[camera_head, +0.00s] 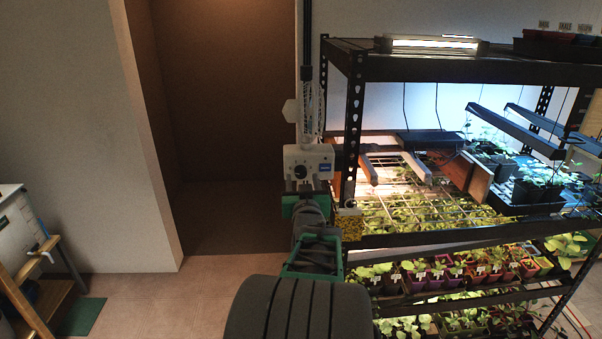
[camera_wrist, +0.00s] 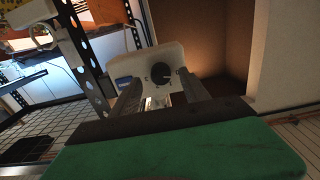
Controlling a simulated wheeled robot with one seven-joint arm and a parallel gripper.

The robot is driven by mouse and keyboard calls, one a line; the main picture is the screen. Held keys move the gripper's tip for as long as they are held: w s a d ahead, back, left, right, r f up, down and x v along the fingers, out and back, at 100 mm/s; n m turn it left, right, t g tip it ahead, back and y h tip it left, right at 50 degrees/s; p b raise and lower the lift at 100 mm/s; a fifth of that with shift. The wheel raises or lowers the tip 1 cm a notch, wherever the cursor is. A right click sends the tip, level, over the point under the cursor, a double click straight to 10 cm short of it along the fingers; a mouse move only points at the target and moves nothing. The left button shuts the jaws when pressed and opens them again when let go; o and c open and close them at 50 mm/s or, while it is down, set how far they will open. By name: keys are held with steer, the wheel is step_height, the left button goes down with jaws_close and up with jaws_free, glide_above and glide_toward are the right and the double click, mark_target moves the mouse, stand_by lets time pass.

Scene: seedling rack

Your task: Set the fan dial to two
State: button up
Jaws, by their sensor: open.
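The fan dial (camera_head: 300,172) is a round black knob on the front of a white control box (camera_head: 322,160), fixed by the rack's front left post. In the wrist view the dial (camera_wrist: 160,74) shows on the white box (camera_wrist: 146,61), with a small pale mark toward its right side. I cannot read any numbers around it. My gripper (camera_wrist: 160,88) is open, its two dark fingers pointing at the box with the dial between and beyond their tips. I cannot tell whether they touch it. In the head view my gripper (camera_head: 304,199) is just below the box.
The black metal rack (camera_head: 354,115) stands to the right with shelves of seedlings (camera_head: 440,277) and lit lamps. A yellow block (camera_head: 349,224) sits close right of my gripper. A brown recess (camera_head: 222,120) lies left. A wooden stand (camera_head: 45,290) is at far left.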

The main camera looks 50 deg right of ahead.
mark_target(301, 172)
steer(key=shift+x, duration=1.25)
steer(key=shift+c, duration=0.4)
jaws_close()
